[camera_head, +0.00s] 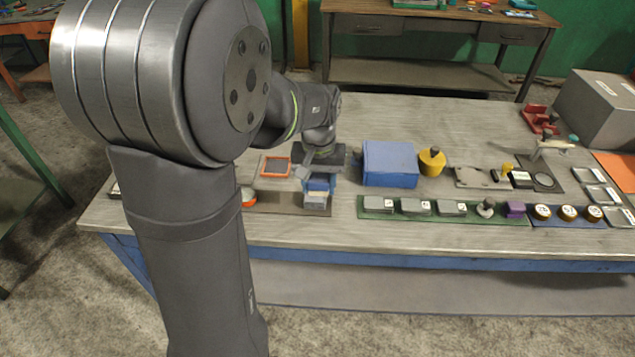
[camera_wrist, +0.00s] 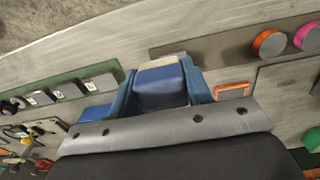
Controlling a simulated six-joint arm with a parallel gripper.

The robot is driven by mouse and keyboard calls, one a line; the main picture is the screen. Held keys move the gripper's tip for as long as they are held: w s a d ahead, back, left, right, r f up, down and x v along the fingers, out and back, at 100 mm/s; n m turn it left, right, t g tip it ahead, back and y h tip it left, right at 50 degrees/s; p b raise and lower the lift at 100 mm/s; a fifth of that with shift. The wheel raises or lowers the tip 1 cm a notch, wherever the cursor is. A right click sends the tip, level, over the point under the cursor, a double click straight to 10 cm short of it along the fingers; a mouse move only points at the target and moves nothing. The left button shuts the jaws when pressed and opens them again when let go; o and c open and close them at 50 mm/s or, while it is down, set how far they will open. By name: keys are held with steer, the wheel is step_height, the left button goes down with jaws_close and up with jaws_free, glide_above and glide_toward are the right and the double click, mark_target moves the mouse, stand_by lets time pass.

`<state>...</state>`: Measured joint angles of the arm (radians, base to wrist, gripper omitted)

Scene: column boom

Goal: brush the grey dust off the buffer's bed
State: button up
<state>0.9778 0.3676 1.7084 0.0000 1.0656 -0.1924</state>
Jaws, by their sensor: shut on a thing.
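My gripper (camera_head: 319,176) is low over the middle-left of the bench, pointing down. In the wrist view my gripper (camera_wrist: 160,76) has a finger on each side of a blue block-like thing (camera_wrist: 161,88) with a pale strip at its far end, and is shut on it. It may be the brush. In the head view the blue thing (camera_head: 319,186) sits at the right end of a dark brown strip (camera_head: 280,204), with pale and grey parts below it. I cannot tell if it touches the strip. I cannot make out the buffer's bed or grey dust for certain.
An orange-framed dark square (camera_head: 275,167) lies left of my gripper. A blue box (camera_head: 390,164) and a yellow pot (camera_head: 432,161) stand to the right. A green strip (camera_head: 400,213) with several grey blocks runs along the front. The bench behind the box is mostly clear.

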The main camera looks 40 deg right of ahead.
steer(key=w+a+f, duration=0.2)
steer(key=w, duration=1.3)
steer(key=w+a+f, duration=0.1)
steer(key=w, duration=1.4)
steer(key=shift+s+a+f, duration=0.1)
steer(key=shift+f, duration=3.15)
steer(key=shift+w+a+f, duration=0.3)
steer(key=shift+f, duration=0.3)
steer(key=shift+c, duration=0.4)
steer(key=shift+w+a+f, duration=0.2)
steer(key=shift+w+a, duration=0.3)
steer(key=shift+a, duration=0.05)
steer(key=shift+w+a, duration=2.65)
steer(key=shift+s+d, duration=3.45)
steer(key=shift+s, duration=0.15)
steer(key=shift+w+a, duration=0.35)
steer(key=shift+a, duration=0.25)
steer(key=shift+w+a, duration=0.35)
steer(key=shift+a, duration=0.2)
steer(key=shift+w+a, duration=2.65)
steer(key=shift+s+d, duration=3.45)
steer(key=shift+s+d+r, duration=0.1)
steer(key=shift+r, duration=0.05)
step_height(320, 180, up, 8)
